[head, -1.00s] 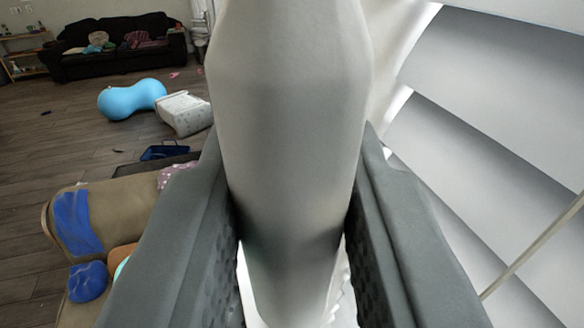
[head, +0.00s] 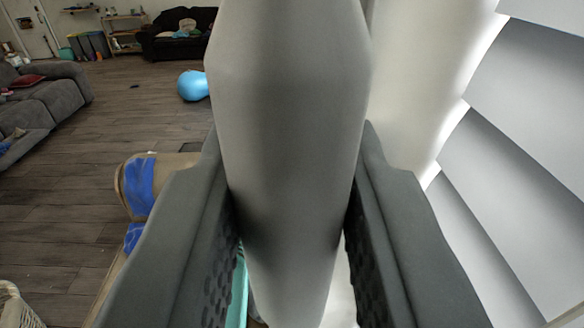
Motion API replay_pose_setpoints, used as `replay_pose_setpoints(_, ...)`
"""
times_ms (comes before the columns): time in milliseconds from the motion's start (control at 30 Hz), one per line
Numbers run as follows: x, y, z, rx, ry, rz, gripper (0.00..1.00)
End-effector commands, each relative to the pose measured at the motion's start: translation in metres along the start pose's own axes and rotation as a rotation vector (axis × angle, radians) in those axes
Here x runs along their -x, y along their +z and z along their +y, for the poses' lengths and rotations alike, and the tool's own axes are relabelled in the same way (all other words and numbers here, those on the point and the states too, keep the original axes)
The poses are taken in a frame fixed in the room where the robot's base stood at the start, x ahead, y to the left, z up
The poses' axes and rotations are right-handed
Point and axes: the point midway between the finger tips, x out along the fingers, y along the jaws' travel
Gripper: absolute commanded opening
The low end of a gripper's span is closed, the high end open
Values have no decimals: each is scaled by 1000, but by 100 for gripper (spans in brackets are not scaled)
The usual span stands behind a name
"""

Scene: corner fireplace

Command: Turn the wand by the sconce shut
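The wand (head: 290,90) is a thick pale grey rod very close to the camera, running from the top of the view down between my fingers. My gripper (head: 290,195) has one dark grey finger on each side of it, both against its sides, so it is shut on the wand. White blind slats (head: 520,150) slant across the right side, with bright light along their left ends. The wand hides what lies straight behind it. I see no sconce in this view.
A pale upright surface (head: 420,70) stands between the wand and the slats. A tan padded piece with blue patches (head: 140,185) is close at left. A grey sofa (head: 45,100), blue ball (head: 193,85) and black couch (head: 178,45) stand farther off. Wood floor (head: 70,190) is open at left.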

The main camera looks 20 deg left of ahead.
Motion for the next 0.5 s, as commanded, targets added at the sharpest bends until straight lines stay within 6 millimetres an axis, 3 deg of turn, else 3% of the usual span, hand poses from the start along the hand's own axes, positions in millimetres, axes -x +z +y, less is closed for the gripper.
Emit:
replay_pose_setpoints(267,-1,2,1,-1,-1,-3,1)
replay_pose_setpoints(300,-1,2,1,-1,-1,-3,30)
replay_pose_setpoints(400,-1,2,0,-1,0,-2,45)
replay_pose_setpoints(500,0,1,0,-1,0,-2,45)
